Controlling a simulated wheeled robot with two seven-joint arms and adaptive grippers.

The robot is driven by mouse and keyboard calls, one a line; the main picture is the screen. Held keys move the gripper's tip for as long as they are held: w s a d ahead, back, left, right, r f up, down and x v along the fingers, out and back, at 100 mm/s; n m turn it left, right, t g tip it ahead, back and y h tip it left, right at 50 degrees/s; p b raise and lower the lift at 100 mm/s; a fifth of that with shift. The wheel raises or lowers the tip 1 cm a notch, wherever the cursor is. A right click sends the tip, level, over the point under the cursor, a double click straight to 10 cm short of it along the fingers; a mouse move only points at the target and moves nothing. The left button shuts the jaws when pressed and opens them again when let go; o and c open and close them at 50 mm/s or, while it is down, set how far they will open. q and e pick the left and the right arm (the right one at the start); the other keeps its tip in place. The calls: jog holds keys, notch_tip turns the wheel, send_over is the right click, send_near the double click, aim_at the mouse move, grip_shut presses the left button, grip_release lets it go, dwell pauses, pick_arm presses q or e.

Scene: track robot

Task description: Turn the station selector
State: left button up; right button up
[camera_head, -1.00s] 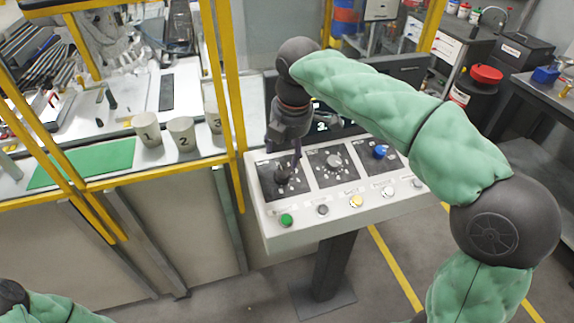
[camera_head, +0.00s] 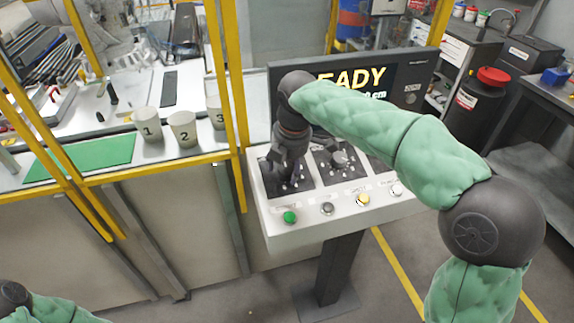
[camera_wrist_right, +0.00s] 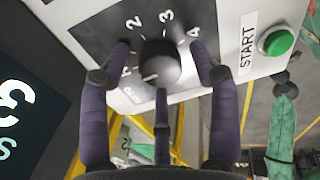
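The station selector is a round dark knob (camera_wrist_right: 158,66) on a black plate with the numbers 2, 3 and 4 around it, in the right wrist view. In the head view it is largely hidden behind my right gripper (camera_head: 287,183), over the left panel of the console (camera_head: 330,228). My right gripper's dark fingers (camera_wrist_right: 160,70) stand apart on both sides of the knob, with a third finger below it. Gaps show between the side fingers and the knob; whether the third touches it I cannot tell. My left gripper is not in view.
A green START button (camera_wrist_right: 278,42) sits beside the selector plate. Another knob (camera_head: 340,160) and more buttons are on the console. A screen (camera_head: 400,85) stands behind it, partly covered by my right arm. Yellow posts (camera_head: 232,80) and numbered cups (camera_head: 183,129) are at left.

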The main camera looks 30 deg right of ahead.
jog(key=c, duration=0.9)
jog(key=shift+m, duration=0.3)
jog(key=m+p, duration=0.2)
jog(key=shift+r+m, duration=0.1)
jog(key=shift+m, duration=0.3)
jog(key=m+p, duration=0.2)
jog(key=m, duration=0.1)
jog(key=shift+s+m+t, duration=0.1)
jog(key=shift+m+t, duration=0.2)
jog(key=m+p, duration=0.1)
jog(key=m, duration=0.3)
jog(key=m+p, duration=0.1)
jog(key=m, duration=0.3)
jog(key=shift+m+t, duration=0.3)
jog(key=shift+f, duration=0.2)
